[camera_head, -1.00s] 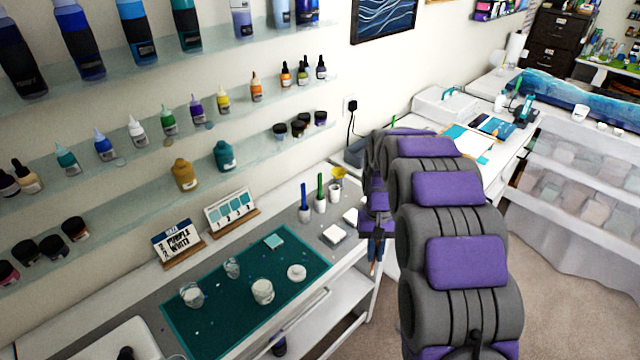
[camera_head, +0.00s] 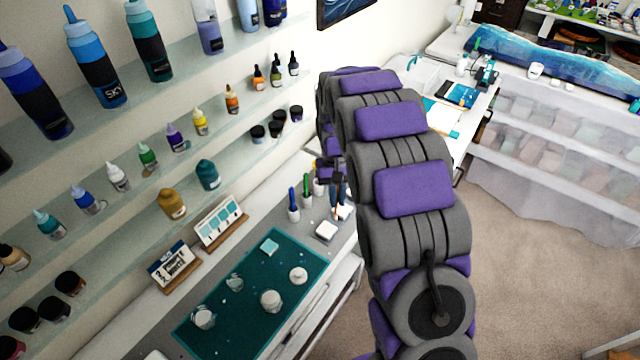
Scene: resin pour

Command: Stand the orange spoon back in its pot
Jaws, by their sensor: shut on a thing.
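My gripper (camera_head: 338,196) is at the back right end of the workbench, pointing down and small in view. It is shut on the orange spoon (camera_head: 337,213), of which only a thin brownish-orange end shows below the fingers. A white pot with a blue spoon (camera_head: 293,212) and a white pot with a green spoon (camera_head: 306,200) stand just left of the gripper. Another white pot (camera_head: 319,188) is beside them, partly hidden by my gripper. I cannot tell the gap between spoon and pot.
A teal mat (camera_head: 255,255) with several cups lies in front. A white block (camera_head: 326,231) sits just below the gripper in the picture. Glass shelves with bottles (camera_head: 207,174) run along the left wall. Colour-sample stands (camera_head: 219,222) stand behind the mat.

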